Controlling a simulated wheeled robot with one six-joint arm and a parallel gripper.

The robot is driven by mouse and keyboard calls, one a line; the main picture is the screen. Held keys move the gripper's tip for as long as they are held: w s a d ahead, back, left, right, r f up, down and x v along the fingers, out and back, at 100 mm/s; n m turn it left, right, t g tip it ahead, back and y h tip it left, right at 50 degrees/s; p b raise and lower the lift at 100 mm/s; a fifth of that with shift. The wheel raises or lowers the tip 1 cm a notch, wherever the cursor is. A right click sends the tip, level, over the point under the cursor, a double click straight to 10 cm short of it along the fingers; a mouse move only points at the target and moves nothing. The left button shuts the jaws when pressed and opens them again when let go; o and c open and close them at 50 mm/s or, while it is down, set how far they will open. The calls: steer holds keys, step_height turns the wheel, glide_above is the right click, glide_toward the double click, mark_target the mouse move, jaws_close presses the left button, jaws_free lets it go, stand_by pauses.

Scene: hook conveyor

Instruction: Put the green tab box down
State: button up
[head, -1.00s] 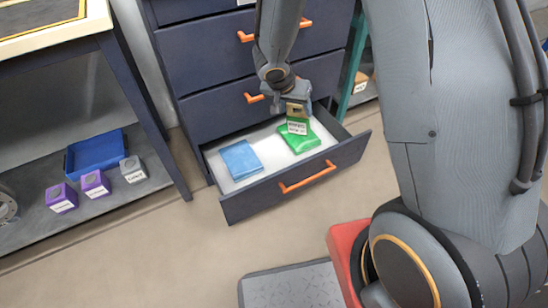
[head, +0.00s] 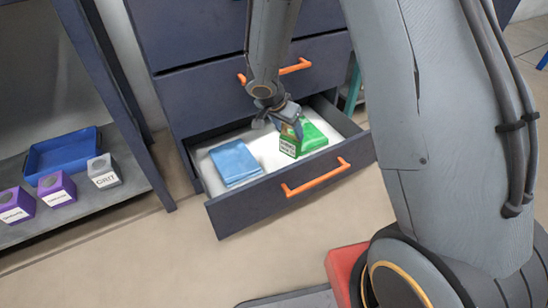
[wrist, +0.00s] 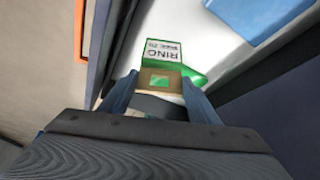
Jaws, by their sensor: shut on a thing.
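The green tab box (head: 289,147) is a small green and brown carton with a printed label. My gripper (head: 288,122) is shut on it and holds it over the open bottom drawer (head: 290,190), in front of the folded green cloth. In the wrist view the box (wrist: 163,52) shows its green-edged label and brown end between my two fingers (wrist: 160,92). I cannot tell whether the box touches the drawer floor or the cloth.
A folded green cloth (head: 314,136) and a folded blue cloth (head: 235,162) lie in the white-lined drawer, with bare floor between them. At left, a shelf (head: 110,193) holds a blue tray (head: 62,153), purple boxes (head: 56,188) and a grey box (head: 103,172).

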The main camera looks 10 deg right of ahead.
step_height(320, 180, down, 10)
steer(key=b, duration=0.5)
steer(key=shift+w+f, duration=0.1)
steer(key=shift+f, duration=0.25)
steer(key=o, duration=1.8)
steer(key=shift+a+r+p, duration=0.1)
steer(key=shift+r+p, duration=0.2)
steer(key=shift+r, duration=0.15)
step_height(320, 180, up, 22)
steer(key=r+n+y+p, duration=0.1)
steer(key=n+p, duration=0.4)
steer(key=n, duration=0.1)
glide_above(287, 151)
steer(key=s+a, duration=1.1)
steer(key=s, duration=0.2)
steer(key=s+a+r+n+g+y, duration=0.1)
steer(key=s+a+r+n, duration=0.2)
steer(key=s, duration=0.4)
steer(key=s+a+r+n+g+y, duration=0.1)
steer(key=s+a+r+n+y, duration=0.1)
steer(key=s, duration=0.5)
steer(key=s+a+r+n+g+y, duration=0.1)
steer(key=s+a+r+n, duration=0.2)
steer(key=s+n, duration=0.3)
steer(key=shift+s+a+r+y, duration=0.2)
steer(key=shift+s+a, duration=0.05)
steer(key=shift+s, duration=0.3)
steer(key=shift+s+a+r+y, duration=0.2)
steer(key=shift+s, duration=0.3)
